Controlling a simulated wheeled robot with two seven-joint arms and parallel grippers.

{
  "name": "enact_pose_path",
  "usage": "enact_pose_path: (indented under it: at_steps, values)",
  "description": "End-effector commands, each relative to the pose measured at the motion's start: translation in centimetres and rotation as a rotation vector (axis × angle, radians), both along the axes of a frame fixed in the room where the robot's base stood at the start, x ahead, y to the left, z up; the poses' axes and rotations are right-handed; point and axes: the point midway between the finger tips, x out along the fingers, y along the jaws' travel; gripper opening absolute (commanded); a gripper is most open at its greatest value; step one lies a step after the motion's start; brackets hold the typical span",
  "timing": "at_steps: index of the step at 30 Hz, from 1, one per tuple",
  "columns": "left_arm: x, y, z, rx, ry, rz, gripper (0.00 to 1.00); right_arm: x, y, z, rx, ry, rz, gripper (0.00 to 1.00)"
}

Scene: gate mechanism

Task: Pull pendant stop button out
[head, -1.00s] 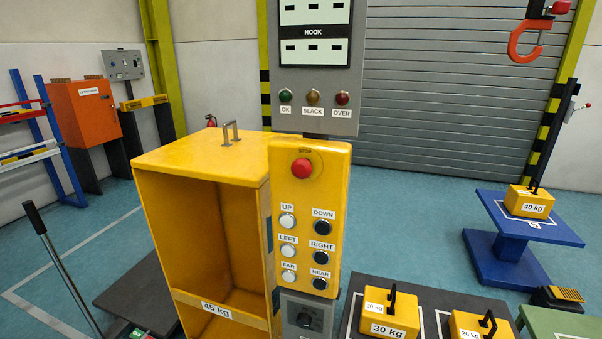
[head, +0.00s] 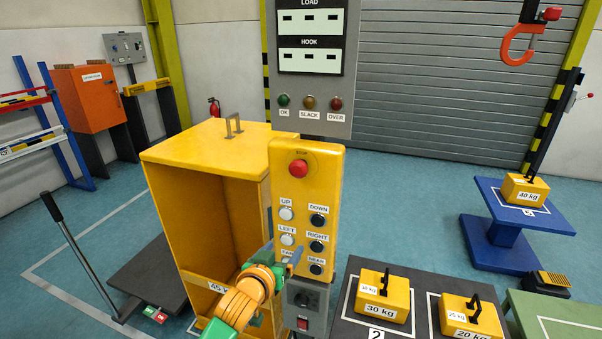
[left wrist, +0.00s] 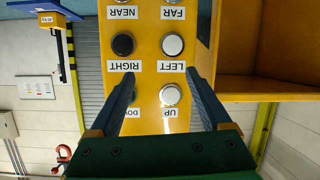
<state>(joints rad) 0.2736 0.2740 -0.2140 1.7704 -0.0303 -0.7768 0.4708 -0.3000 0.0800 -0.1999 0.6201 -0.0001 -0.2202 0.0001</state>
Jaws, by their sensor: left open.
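The yellow pendant (head: 327,177) stands upright in the middle of the head view. Its red stop button (head: 299,169) sits near the top, under a STOP label. White and black push buttons run in two columns below it. My left gripper (head: 283,255) is open and empty in front of the lower buttons, well below the stop button. In the left wrist view the pendant (left wrist: 147,50) appears upside down, with the open fingers (left wrist: 160,75) on either side of the RIGHT and LEFT row. The stop button is not in that view. My right gripper is not in view.
A tall yellow 45 kg box (head: 204,150) stands directly left of the pendant. A grey display panel (head: 311,113) with lamps is above it. A dark platform (head: 390,330) with yellow weights is at lower right. A blue stand (head: 512,205) is farther right.

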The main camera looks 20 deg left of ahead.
Motion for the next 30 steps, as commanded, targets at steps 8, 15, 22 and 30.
enact_pose_path:
  at_steps: [8, 15, 22, 30]
  values:
    - [-0.9, -1.4, 18.3, -0.097, -0.326, -0.014, 0.81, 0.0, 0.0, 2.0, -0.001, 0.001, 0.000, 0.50]
    - [3.0, -1.5, 18.6, -0.097, -0.328, -0.012, 0.81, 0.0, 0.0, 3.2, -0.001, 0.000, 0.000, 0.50]
    - [5.5, -1.6, 18.3, -0.097, -0.327, -0.013, 0.81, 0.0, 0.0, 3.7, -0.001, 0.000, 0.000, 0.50]
    - [5.9, -1.6, 18.1, -0.096, -0.328, -0.015, 0.81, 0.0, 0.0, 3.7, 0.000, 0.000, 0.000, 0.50]
